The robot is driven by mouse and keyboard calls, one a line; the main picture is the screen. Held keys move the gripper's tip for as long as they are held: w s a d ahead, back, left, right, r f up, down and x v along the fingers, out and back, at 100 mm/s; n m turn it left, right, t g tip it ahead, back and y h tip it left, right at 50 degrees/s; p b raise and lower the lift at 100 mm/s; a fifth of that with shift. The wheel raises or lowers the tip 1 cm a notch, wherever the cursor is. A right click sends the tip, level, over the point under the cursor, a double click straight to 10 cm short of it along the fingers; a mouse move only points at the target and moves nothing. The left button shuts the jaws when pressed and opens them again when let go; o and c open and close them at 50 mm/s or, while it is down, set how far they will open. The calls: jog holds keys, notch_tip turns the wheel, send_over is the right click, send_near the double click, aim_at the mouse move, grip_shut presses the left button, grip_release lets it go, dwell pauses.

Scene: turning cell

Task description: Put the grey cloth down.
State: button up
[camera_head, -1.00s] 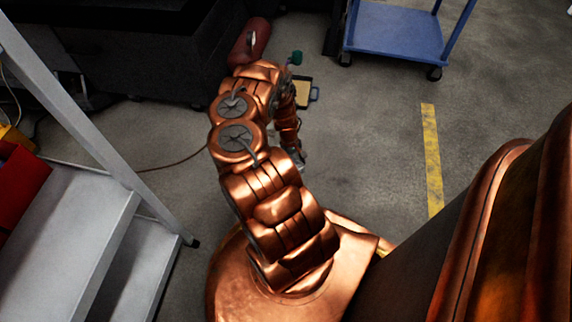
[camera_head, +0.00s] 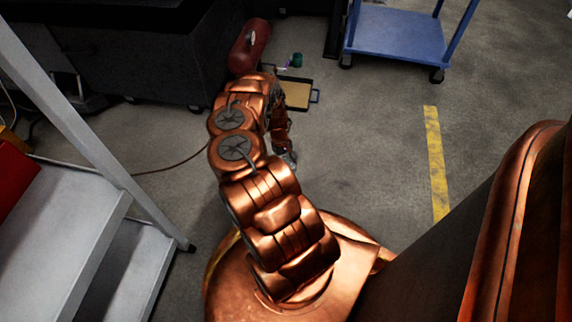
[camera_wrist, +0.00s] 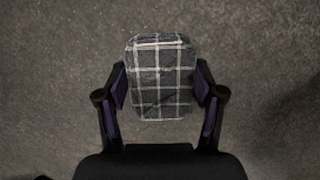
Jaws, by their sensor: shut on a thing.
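The grey cloth (camera_wrist: 160,75) is a folded dark grey piece with white checked lines, seen in the wrist view. My gripper (camera_wrist: 160,88) is shut on it, with one finger against its left side and one against its right side. The concrete floor shows all around the cloth in that view; I cannot tell how far below it lies. In the head view my gripper (camera_head: 286,158) is small and low to the right of my bent arm, and the cloth cannot be made out there.
A shallow tan tray (camera_head: 297,94) lies on the floor beyond my arm, with a green object (camera_head: 297,60) behind it. A red cylinder (camera_head: 250,47) is nearby. A blue cart (camera_head: 395,32) stands at the back right, grey steps (camera_head: 70,215) at the left. Floor right of my arm is clear.

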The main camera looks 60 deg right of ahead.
jog(key=shift+f, duration=0.15)
jog(key=o, duration=1)
